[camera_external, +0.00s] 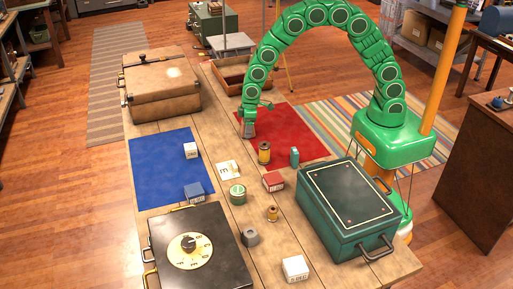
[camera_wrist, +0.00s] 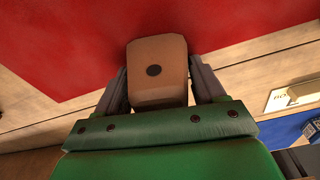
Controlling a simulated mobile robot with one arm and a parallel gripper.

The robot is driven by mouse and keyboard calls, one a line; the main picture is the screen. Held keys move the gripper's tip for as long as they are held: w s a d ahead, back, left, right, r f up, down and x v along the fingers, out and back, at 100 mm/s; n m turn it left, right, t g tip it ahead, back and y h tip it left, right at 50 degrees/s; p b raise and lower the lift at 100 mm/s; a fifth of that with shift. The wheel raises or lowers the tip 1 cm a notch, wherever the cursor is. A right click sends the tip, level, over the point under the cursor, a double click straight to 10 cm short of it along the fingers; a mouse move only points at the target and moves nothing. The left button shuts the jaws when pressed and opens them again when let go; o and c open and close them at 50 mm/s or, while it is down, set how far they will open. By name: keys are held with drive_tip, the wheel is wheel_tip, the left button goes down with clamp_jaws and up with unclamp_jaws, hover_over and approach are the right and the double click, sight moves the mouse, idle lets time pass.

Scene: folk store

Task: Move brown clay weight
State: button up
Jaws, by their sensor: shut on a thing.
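The brown clay weight (camera_wrist: 158,88) is a rounded tan-brown block with a dark round dot on its face. In the wrist view it sits between the two dark fingers of my gripper (camera_wrist: 160,75), which is shut on it. The red mat (camera_wrist: 60,40) fills the view behind it. In the external view my gripper (camera_external: 249,126) points down at the left edge of the red mat (camera_external: 290,132). The weight is too small to make out clearly there, and I cannot tell whether it touches the mat.
A blue mat (camera_external: 165,165) lies to the left. A green case (camera_external: 345,205), a black dial box (camera_external: 170,255), a tan case (camera_external: 160,85) and an open wooden box (camera_external: 232,88) take up the table's ends.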

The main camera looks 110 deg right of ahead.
sight(251, 143)
drive_tip(key=shift+a, duration=3.3)
drive_tip(key=o, duration=1.4)
drive_tip(key=shift+c, duration=0.2)
wheel_tip(251, 143, up, 8)
drive_tip(key=shift+s+f, duration=0.15)
drive_tip(key=shift+s, duration=0.3)
drive_tip(key=shift+a, duration=0.1)
